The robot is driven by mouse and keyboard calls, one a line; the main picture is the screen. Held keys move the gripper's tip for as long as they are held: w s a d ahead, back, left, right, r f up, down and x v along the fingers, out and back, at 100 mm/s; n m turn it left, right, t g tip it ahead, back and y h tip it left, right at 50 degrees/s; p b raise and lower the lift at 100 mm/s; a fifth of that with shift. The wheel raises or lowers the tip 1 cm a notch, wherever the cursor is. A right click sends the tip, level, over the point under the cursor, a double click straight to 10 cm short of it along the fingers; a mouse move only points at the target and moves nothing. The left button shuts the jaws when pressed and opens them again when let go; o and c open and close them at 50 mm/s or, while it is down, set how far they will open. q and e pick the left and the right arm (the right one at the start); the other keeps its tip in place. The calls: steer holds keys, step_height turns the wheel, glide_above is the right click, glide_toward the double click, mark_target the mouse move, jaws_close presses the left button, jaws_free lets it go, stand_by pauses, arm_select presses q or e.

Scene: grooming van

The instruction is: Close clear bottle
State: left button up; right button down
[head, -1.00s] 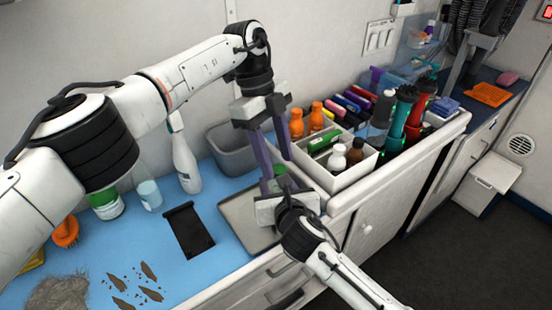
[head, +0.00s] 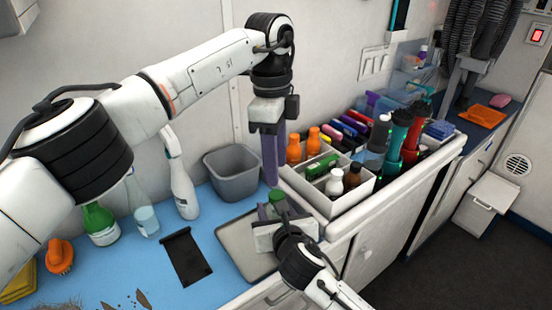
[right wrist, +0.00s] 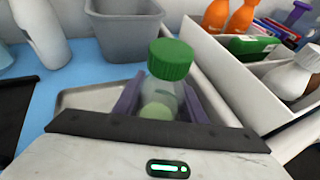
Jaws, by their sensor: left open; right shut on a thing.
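A small clear bottle (right wrist: 160,103) with pale contents stands upright between the fingers of my right gripper (right wrist: 161,96) in the right wrist view. A ridged green cap (right wrist: 172,58) sits on top of it, looking slightly tilted; whether it is fully tight I cannot tell. In the head view the green cap (head: 277,197) shows just above my right gripper (head: 268,212), and the bottle's body is mostly hidden. My left gripper (head: 271,182) is open and empty, pointing down just above the cap, apart from it as far as I can see. Its fingers overlap in this view.
A grey tray (head: 236,238) lies under the bottle on the blue mat. A grey bin (head: 233,188) stands behind. A white divided organizer (head: 345,205) with several bottles is close on the right. A white spray bottle (head: 181,180) and a black flat item (head: 186,257) are left.

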mark_target(276, 194)
arm_select(q)
steer(key=shift+r+n, duration=0.35)
steer(key=shift+n, duration=0.25)
steer(key=shift+f, duration=4)
